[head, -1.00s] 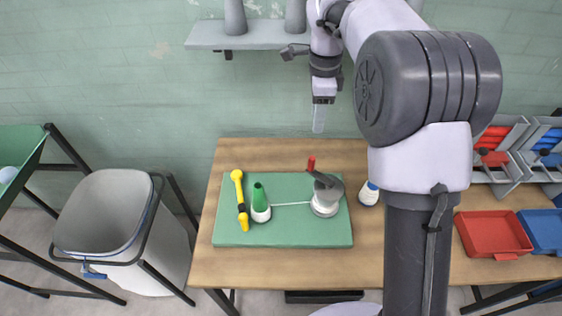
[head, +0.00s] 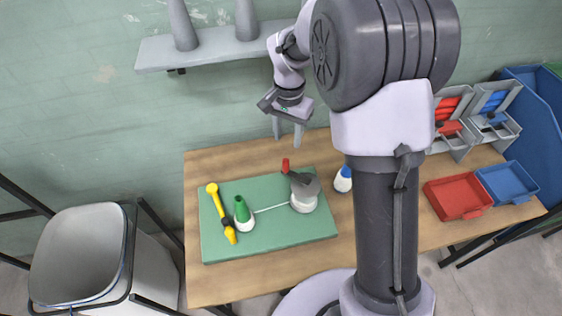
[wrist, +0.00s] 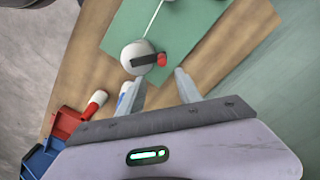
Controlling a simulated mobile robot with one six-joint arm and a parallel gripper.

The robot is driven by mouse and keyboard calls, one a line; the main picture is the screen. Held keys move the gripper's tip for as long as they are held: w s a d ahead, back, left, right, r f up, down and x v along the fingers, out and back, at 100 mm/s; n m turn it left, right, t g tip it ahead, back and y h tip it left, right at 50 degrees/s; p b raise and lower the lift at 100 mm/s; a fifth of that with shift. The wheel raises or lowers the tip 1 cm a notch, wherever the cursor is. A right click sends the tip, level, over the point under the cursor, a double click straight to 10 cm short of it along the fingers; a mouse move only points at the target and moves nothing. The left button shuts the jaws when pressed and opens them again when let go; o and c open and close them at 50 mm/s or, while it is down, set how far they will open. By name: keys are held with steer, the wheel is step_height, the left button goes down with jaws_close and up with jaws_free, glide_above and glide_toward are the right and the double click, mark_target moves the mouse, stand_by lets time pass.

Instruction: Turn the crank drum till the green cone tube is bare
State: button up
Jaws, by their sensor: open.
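The green cone tube (head: 241,207) stands upright on the green mat (head: 280,240), with white yarn around its lower part. A white thread (head: 271,208) runs from it to the crank drum (head: 304,202). The drum is pale, with a dark grey crank and an upright red knob (head: 285,165). My gripper (head: 287,133) is open and empty, above and behind the drum in the head view. In the wrist view the drum (wrist: 136,51) and red knob (wrist: 162,59) lie just beyond the space between my open fingers (wrist: 160,84). The knob is not touched.
A yellow tool (head: 228,208) lies left of the cone tube. A blue-topped white cone (head: 343,180) stands right of the mat. Red (head: 458,198) and blue (head: 508,182) trays are at right. A shelf (head: 215,45) with grey cones hangs on the wall. A bin (head: 78,255) stands at left.

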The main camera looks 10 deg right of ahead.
mark_target(286, 160)
steer(key=f+b, duration=0.1)
steer(key=f, duration=0.5)
steer(key=f+b, duration=0.1)
steer(key=f, duration=0.5)
steer(key=shift+w+a+f, duration=0.2)
steer(key=shift+f, duration=0.1)
jaws_close()
stand_by(0.6)
